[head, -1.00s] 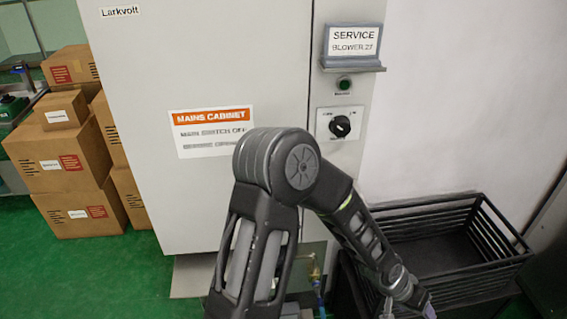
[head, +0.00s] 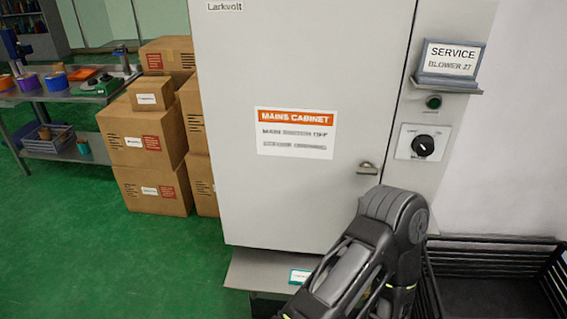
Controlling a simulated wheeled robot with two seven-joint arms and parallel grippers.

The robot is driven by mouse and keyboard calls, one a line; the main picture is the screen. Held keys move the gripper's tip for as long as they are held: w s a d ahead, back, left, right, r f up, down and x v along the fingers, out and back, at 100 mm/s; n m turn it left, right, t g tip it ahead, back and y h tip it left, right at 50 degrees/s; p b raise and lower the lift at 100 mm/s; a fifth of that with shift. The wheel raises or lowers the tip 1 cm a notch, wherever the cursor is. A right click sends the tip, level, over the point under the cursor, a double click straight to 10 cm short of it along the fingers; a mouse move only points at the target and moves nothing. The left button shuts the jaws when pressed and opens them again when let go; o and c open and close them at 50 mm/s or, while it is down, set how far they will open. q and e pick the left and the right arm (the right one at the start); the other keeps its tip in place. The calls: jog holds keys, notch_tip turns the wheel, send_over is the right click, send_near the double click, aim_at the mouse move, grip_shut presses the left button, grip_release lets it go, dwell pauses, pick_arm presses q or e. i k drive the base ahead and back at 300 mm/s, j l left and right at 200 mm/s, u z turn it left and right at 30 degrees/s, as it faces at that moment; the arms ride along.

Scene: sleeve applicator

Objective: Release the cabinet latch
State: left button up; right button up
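The grey mains cabinet (head: 290,55) stands shut in the middle of the head view, with an orange and white notice on its door. A small metal latch (head: 367,168) sits low on the door's right side. A black rotary switch (head: 423,146) is on a white plate right of the door. One of my arms comes up from the bottom, its dark elbow just below the latch and apart from it in the picture. Neither gripper is in view.
A green button (head: 434,102) and a service sign (head: 452,60) are above the switch. A black crate (head: 490,244) stands at lower right. Stacked cardboard boxes (head: 150,145) are left of the cabinet, and a bench (head: 70,94) is farther left. Green floor there is clear.

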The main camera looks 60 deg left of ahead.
aim_at(366, 168)
jog(key=u, duration=2)
